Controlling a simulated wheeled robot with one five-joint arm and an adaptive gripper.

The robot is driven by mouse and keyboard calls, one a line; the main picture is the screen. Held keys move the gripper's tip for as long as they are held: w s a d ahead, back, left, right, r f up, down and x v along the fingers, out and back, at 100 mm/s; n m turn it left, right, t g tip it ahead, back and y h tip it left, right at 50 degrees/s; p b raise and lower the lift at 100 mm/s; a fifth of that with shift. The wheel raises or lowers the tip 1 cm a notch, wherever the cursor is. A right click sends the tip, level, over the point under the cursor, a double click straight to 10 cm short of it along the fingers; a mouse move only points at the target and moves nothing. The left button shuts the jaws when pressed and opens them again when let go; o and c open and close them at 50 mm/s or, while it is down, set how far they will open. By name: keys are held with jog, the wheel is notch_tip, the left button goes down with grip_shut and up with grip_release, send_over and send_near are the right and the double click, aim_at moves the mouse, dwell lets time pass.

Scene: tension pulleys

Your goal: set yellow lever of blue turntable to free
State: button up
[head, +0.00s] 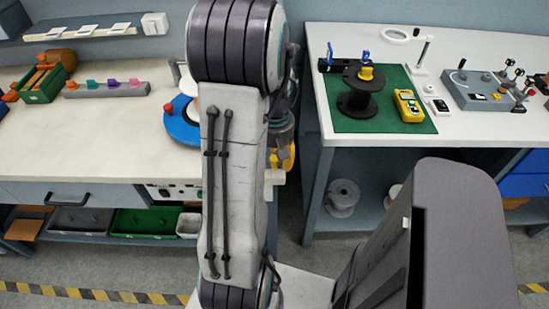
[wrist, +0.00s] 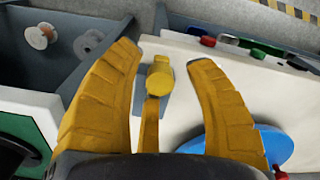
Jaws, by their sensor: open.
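The blue turntable (head: 180,124) sits at the right end of the left workbench, partly hidden by my arm in the head view. Its blue disc (wrist: 272,147) also shows in the wrist view at lower right, partly behind a finger. The yellow lever (wrist: 159,80), with a round knob and a narrow stem, stands on a grey plate near the bench edge. My gripper (wrist: 162,56) is open, with one yellow finger on each side of the lever and visible gaps to both. In the head view my gripper (head: 284,157) shows only partly beside my arm.
The right table (head: 465,133) holds a green mat with a black spool (head: 358,98), a yellow meter (head: 408,105) and a grey control box (head: 478,90). A gap separates the benches. A row of colored levers (head: 107,89) stands on the left bench.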

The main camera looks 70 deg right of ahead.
jog(key=shift+c, duration=0.2)
grip_shut()
dwell(0.4)
